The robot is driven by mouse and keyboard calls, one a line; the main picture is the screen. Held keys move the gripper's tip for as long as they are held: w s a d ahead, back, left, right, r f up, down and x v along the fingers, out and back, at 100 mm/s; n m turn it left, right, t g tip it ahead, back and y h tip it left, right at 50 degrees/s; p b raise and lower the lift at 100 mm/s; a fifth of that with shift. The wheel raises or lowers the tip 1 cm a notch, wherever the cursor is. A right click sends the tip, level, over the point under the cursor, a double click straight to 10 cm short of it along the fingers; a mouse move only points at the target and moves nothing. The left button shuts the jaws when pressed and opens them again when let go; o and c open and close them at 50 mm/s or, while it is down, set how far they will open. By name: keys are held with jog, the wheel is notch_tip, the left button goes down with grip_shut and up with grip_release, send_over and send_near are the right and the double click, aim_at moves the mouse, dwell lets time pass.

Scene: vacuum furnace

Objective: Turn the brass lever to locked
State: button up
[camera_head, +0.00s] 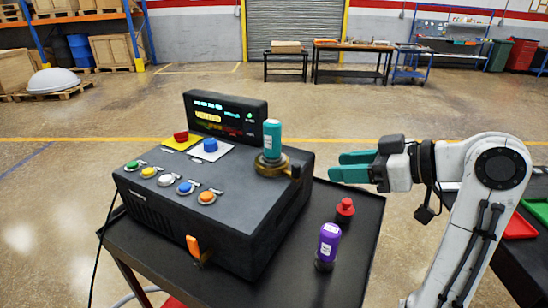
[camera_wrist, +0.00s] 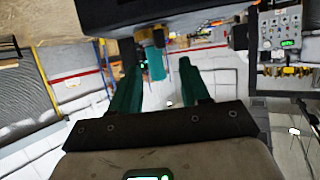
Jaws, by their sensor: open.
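A dark control box (camera_head: 225,225) stands on a black cart top. A brass collar (camera_head: 264,168) sits on its top at the right, with a short brown-brass lever piece (camera_head: 296,172) at its right edge. A teal cylinder (camera_head: 272,140) stands upright in the collar. My gripper (camera_head: 338,166) is open and empty, its teal fingers pointing left at the collar from the right, with a clear gap. In the wrist view, the teal cylinder (camera_wrist: 155,66) and a small brass part (camera_wrist: 158,38) show beyond and between the open fingers (camera_wrist: 160,72). The lever's exact setting cannot be told.
A lit display (camera_head: 225,116) stands at the box's back, with red and blue buttons before it. Several coloured buttons line the left, and an orange switch (camera_head: 193,246) is on the front. A purple bottle (camera_head: 328,243) and red knob (camera_head: 345,208) stand right of the box.

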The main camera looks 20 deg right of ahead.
aim_at(296, 165)
jog(key=p+x, duration=0.1)
jog(key=x, duration=1)
jog(key=shift+w+a+r+p, duration=0.15)
jog(key=shift+w+p, duration=0.05)
jog(key=shift+p, duration=0.15)
jog(key=shift+c, duration=0.4)
grip_shut()
